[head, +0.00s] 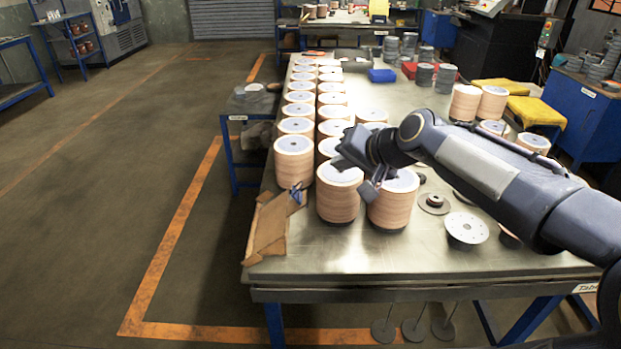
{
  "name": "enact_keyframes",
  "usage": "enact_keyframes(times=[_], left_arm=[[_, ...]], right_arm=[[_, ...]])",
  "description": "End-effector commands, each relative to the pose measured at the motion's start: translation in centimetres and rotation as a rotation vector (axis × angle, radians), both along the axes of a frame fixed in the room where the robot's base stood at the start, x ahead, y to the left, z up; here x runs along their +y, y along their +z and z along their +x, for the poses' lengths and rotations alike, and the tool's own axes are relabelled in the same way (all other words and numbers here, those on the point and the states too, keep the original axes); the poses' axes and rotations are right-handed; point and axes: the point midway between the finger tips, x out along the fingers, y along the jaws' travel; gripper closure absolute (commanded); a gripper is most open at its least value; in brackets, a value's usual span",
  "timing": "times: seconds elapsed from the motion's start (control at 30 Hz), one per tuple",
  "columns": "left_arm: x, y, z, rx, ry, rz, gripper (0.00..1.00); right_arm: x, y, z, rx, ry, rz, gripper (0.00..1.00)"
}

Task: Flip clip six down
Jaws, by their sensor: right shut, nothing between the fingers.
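My right gripper (371,188) reaches in from the right and is shut and empty. Its fingers point down over the near stacks of flap discs, just above or against the tops of the left stack (338,202) and the right stack (390,209). I cannot tell whether it touches either. The stacks are tan cylinders with pale tops, in rows going back along the grey table (330,262). I cannot make out clip six; any clip near the gripper is too small or hidden by it. My left gripper is not in view.
A folded brown cardboard piece (268,229) lies at the table's near left edge. Loose discs (466,228) lie to the right, under my right arm. A blue box (382,76) and dark stacks (445,78) stand farther back. The table's front strip is mostly clear.

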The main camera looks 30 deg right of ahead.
Motion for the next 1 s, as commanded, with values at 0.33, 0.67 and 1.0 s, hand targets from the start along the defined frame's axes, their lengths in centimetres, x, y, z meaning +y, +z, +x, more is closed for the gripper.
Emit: enact_keyframes(times=[0.33, 0.67, 1.0], left_arm=[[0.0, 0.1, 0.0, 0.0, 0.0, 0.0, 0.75], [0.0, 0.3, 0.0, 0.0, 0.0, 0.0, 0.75], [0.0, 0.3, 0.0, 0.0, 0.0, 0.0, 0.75]], right_arm=[[0.9, -4.6, 5.9, 0.004, 0.002, 0.001, 1.0], [3.2, -7.2, 6.5, 0.001, 0.002, 0.0, 1.0], [3.3, -7.3, 6.5, 0.0, 0.001, 0.001, 1.0]])
